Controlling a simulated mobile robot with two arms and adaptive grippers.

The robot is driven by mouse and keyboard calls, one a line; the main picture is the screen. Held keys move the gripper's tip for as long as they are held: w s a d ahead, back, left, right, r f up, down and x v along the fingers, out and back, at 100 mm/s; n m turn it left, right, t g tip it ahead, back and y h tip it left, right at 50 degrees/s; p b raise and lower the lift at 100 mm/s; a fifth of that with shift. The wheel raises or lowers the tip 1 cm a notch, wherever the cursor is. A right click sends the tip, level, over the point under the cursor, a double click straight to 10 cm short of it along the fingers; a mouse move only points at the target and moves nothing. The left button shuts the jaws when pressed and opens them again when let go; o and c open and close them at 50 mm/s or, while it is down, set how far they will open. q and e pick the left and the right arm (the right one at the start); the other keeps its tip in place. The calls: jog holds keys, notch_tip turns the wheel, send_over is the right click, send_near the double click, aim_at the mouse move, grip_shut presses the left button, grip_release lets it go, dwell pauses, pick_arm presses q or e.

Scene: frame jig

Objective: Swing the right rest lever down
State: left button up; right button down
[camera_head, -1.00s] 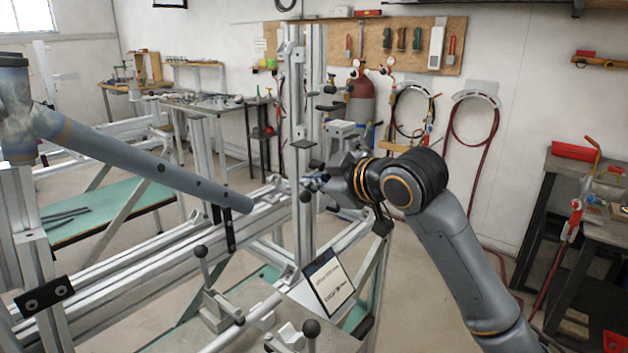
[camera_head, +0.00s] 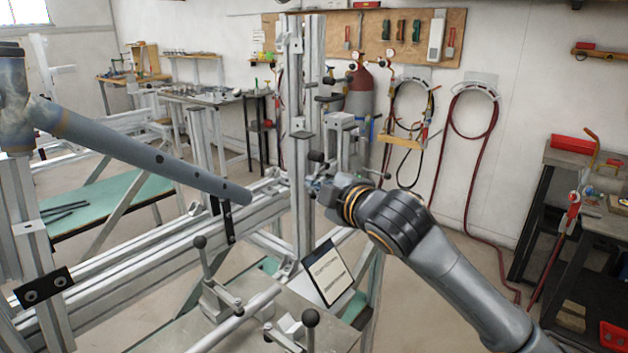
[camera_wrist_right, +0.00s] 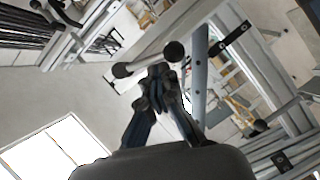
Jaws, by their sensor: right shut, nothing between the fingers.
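My right gripper (camera_head: 314,184) is shut and empty, at the upright aluminium post (camera_head: 300,130) of the jig. In the right wrist view its closed fingertips (camera_wrist_right: 160,72) are just below a short pale lever bar (camera_wrist_right: 148,61) with a black knob (camera_wrist_right: 174,51) at one end and a dark end (camera_wrist_right: 122,70) at the other. The fingers overlap the bar in the picture; I cannot tell whether they touch it. In the head view a black knob (camera_head: 317,157) shows just above the gripper; the rest of that lever is too small and covered to judge its angle. My left gripper is out of view.
A grey-blue tube (camera_head: 150,157) reaches in from the left above the aluminium rails (camera_head: 130,262).

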jog(key=shift+w+d+f+n+t, duration=0.3)
jog(key=shift+n+t, duration=0.1)
jog(key=shift+n, duration=0.3)
jog(key=shift+w+d+f+n+t, duration=0.15)
jog(key=shift+w+f+n+t, duration=0.2)
jog(key=shift+n, duration=0.35)
jog(key=shift+b, duration=0.3)
